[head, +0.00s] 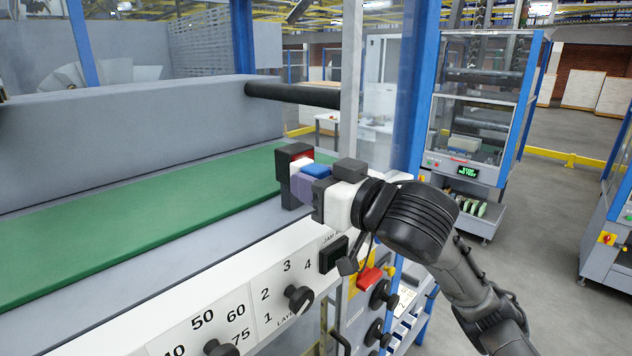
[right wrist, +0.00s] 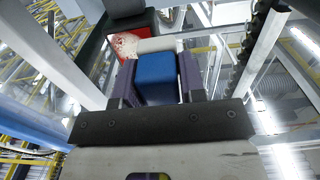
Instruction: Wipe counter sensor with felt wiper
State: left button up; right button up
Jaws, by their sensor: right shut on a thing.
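The counter sensor (head: 283,178) is a small black block with a red face at the right end of the green belt. In the right wrist view its red face (right wrist: 125,46) carries a pale, speckled smudge. My right gripper (head: 306,178) is shut on the felt wiper (head: 316,170), which has a blue body and a white felt end. In the right wrist view the blue wiper body (right wrist: 156,78) sits between the two dark finger pads. The felt end is right in front of the red face; I cannot tell whether they touch. My left gripper is out of view.
The green belt (head: 150,220) runs left along the machine under a grey housing (head: 130,130). A front panel with black knobs (head: 298,298) and a red button (head: 369,278) lies below my right arm. A post (head: 352,80) and glass stand behind the sensor.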

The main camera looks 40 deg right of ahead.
jog(key=shift+w, duration=0.25)
dwell(0.4)
jog(key=shift+w+p, duration=0.45)
jog(key=shift+w, duration=0.3)
